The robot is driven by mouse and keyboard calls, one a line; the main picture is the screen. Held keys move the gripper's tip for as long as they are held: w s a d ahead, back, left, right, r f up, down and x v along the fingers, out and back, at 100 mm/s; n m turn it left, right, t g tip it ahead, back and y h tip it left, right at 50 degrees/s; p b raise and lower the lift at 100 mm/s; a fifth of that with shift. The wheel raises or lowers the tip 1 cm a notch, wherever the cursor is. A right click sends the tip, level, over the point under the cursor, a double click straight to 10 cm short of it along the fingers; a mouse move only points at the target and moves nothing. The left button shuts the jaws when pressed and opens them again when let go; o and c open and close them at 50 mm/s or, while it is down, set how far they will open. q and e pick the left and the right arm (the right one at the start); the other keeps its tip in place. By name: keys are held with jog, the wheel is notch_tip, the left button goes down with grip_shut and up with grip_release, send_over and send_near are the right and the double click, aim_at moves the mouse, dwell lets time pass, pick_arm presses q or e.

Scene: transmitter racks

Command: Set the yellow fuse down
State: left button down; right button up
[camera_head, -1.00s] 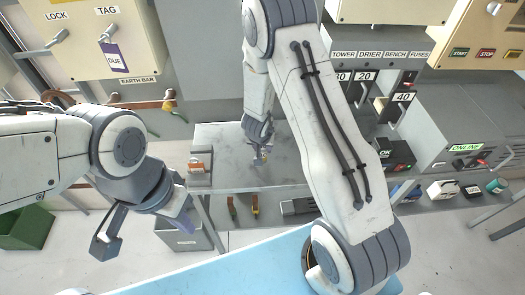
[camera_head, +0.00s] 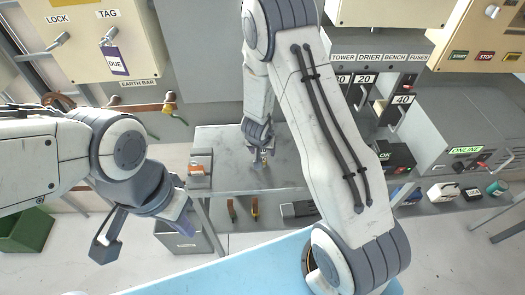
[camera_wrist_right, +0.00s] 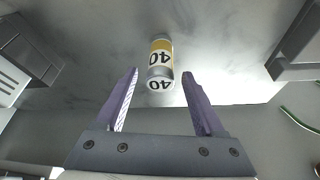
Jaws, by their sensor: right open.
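The yellow fuse (camera_wrist_right: 160,58) is a short cylinder with a yellow band, silver ends and "40" labels on its side and end. It is over the grey bench top, just beyond and between my right fingertips (camera_wrist_right: 160,80), with a visible gap on both sides. My right gripper is open with nothing between its purple fingers touching the fuse. In the head view the fuse (camera_head: 264,158) is small, just below my right gripper (camera_head: 262,148). My left gripper (camera_head: 145,230) is open and empty, in front of the bench at the left.
The grey bench (camera_head: 225,165) has free room around the fuse. A fuse panel (camera_head: 378,58) and grey cabinets stand to the right. A grey bin (camera_head: 180,238) is on the floor below my left gripper.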

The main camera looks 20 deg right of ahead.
jog(key=p+v, duration=0.5)
jog(key=v, duration=0.6)
jog(key=s+a+r+n+g+y, duration=0.1)
jog(key=s+a+r+n+y, duration=0.25)
jog(key=a+r, duration=0.4)
jog(key=s+a+r+n+y, duration=0.25)
jog(key=s+a+r, duration=0.2)
jog(key=a, duration=0.55)
jog(key=s+d+r+n+g+h, duration=0.1)
jog(key=s+d+r+n, duration=0.1)
jog(key=s, duration=0.6)
jog(key=s+d+r+n+g+h, duration=0.1)
jog(key=s+r+n, duration=0.3)
jog(key=s, duration=0.5)
jog(key=shift+s+d+r+n+g+h, duration=0.25)
jog(key=shift+d+n+g+h, duration=0.15)
jog(key=shift+d+n, duration=0.15)
jog(key=shift+f, duration=0.1)
notch_tip(320, 180, down, 3)
jog(key=b, duration=0.3)
